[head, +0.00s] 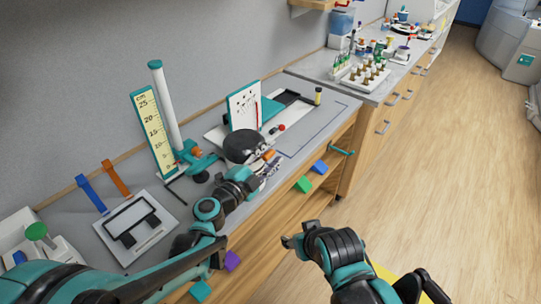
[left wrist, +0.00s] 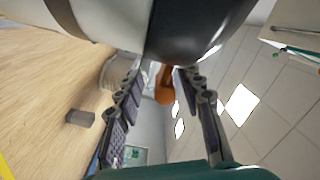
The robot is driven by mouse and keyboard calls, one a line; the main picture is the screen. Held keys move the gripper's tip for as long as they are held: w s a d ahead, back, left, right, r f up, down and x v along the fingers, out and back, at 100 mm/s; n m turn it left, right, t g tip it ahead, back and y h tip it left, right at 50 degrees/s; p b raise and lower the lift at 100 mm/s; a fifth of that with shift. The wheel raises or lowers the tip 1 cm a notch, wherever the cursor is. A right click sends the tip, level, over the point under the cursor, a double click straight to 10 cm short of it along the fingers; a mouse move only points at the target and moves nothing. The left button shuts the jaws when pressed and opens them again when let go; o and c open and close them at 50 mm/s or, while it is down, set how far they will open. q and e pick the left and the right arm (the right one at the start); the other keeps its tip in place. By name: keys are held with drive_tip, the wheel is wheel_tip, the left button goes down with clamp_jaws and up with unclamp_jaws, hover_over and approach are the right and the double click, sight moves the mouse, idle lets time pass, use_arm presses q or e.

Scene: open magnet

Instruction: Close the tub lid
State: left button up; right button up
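A dark round thing (head: 243,146), which looks like the tub's lid or mouth, stands on the bench beside my left gripper (head: 268,165). A small orange part (head: 269,154) shows at the gripper. In the left wrist view, a large black curved surface (left wrist: 195,30) with white beside it fills the top. The orange part (left wrist: 164,88) hangs below it, between the two spread fingers of my left gripper (left wrist: 160,90). Contact cannot be told. The tub's body is mostly hidden. My right gripper (head: 291,241) is low over the floor, its fingers unclear.
A tall tube with a yellow scale (head: 154,130) stands left of the dark thing. A white board (head: 244,107) stands behind it. Green (head: 303,185) and blue (head: 319,167) blocks are at the bench front.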

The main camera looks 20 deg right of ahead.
use_arm(q)
drive_tip(key=v, duration=1.2)
drive_tip(key=s+a+f+n+g+y, duration=0.1)
drive_tip(key=s+a+f+n+y, duration=0.2)
drive_tip(key=a+n, duration=0.4)
drive_tip(key=s+a+f+n+g+y, duration=0.2)
drive_tip(key=s+a+n+y, duration=0.4)
drive_tip(key=a, duration=0.3)
drive_tip(key=s+a+f+n+g+y, duration=0.1)
drive_tip(key=s+a+f+n+y, duration=0.3)
drive_tip(key=a+n, duration=0.4)
drive_tip(key=shift+s+a+f+n+y, duration=0.2)
drive_tip(key=shift+s+f+n+y, duration=0.1)
drive_tip(key=shift+s+n+y, duration=0.1)
